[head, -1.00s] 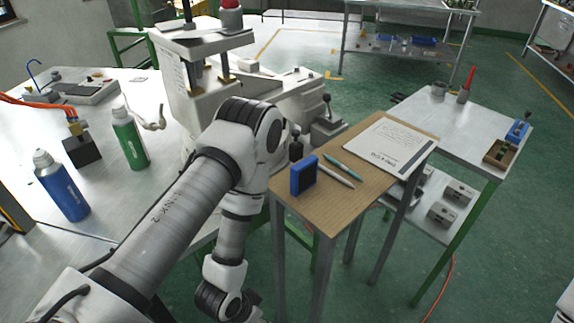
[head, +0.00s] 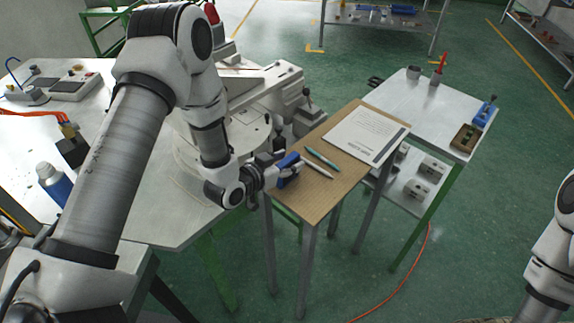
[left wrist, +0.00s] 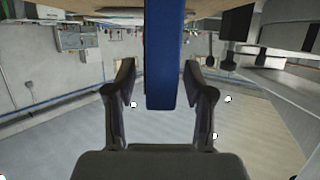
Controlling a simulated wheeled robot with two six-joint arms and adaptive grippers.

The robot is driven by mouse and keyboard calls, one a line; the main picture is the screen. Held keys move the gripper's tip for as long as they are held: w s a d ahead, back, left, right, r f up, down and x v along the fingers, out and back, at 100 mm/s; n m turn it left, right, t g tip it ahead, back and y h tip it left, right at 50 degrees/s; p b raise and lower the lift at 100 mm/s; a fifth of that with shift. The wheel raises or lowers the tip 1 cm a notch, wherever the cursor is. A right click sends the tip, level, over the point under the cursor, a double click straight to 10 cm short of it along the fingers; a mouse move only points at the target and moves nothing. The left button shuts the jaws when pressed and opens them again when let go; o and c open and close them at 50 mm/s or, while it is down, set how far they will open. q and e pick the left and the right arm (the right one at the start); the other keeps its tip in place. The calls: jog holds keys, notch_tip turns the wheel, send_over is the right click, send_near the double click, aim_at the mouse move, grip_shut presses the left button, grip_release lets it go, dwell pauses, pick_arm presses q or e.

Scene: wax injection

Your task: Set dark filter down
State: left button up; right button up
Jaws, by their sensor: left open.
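The dark filter (head: 289,178), a blue-framed block, stands upright at the near left edge of the small wooden-topped table. My left gripper (head: 277,165) is at it from the left, its fingers partly hidden. In the left wrist view the filter shows edge-on as a blue upright bar (left wrist: 164,60) between the two open fingers (left wrist: 160,82). A gap shows on each side of the bar, so the fingers appear not to press on it. My right arm shows at the right edge of the head view, but its gripper is out of view.
A teal pen (head: 322,159), a white pen (head: 317,168) and a printed sheet (head: 366,135) lie on the wooden top (head: 338,184). A metal table (head: 410,100) stands behind at right.

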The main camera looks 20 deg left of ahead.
pick_arm(q)
jog(key=shift+w+f, duration=0.1)
grip_shut()
